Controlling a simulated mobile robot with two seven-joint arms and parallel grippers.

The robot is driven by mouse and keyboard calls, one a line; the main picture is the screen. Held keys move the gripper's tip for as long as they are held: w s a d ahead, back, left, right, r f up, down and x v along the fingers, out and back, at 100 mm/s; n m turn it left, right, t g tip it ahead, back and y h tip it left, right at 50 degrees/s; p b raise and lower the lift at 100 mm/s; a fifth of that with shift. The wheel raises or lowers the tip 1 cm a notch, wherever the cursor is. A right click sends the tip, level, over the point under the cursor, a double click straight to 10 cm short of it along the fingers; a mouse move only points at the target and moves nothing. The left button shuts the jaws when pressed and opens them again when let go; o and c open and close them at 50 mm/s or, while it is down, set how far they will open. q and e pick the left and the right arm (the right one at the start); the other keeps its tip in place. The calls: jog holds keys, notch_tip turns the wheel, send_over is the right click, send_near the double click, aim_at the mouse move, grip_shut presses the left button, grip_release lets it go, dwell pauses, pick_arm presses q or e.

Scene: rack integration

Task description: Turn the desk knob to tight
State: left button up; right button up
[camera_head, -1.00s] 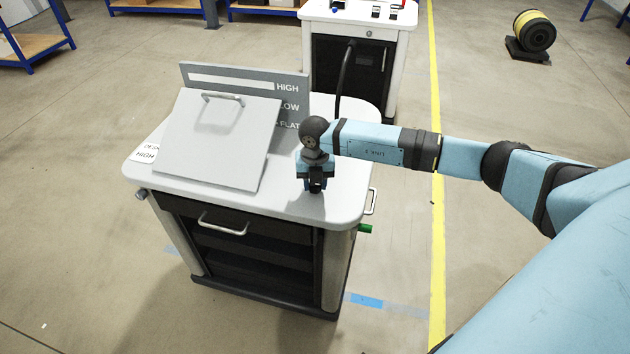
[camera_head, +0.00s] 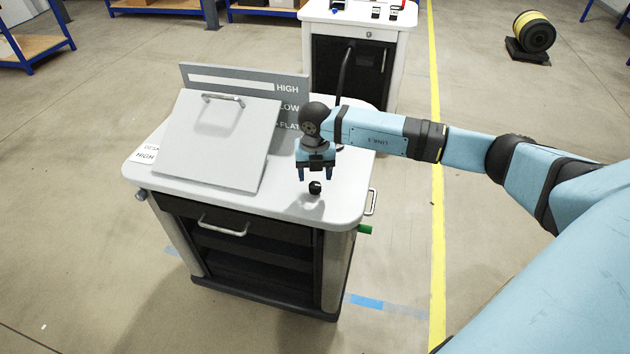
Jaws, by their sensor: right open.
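The cart (camera_head: 345,190) has a light grey top with a tilted desk panel (camera_head: 215,145) on it, raised at the back edge, with a handle at its upper edge. A small black knob-like piece (camera_head: 315,187) stands on the cart top, right of the panel. A grey round knob (camera_head: 141,195) sticks out of the cart's left side. I cannot tell the setting of either. My right gripper (camera_head: 315,177) points down, open and empty, just above and behind the black piece, apart from it. My left gripper is not in view.
A grey board (camera_head: 290,88) marked HIGH, LOW and FLAT stands behind the panel. A label (camera_head: 144,156) reading HIGH lies at the left edge. A green grip (camera_head: 365,229) sticks out at the right. A second cart (camera_head: 362,15) stands behind. The floor on the left is clear.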

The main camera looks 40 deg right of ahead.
aim_at(315, 185)
notch_tip(315, 185, up, 10)
dwell(0.3)
dwell(0.3)
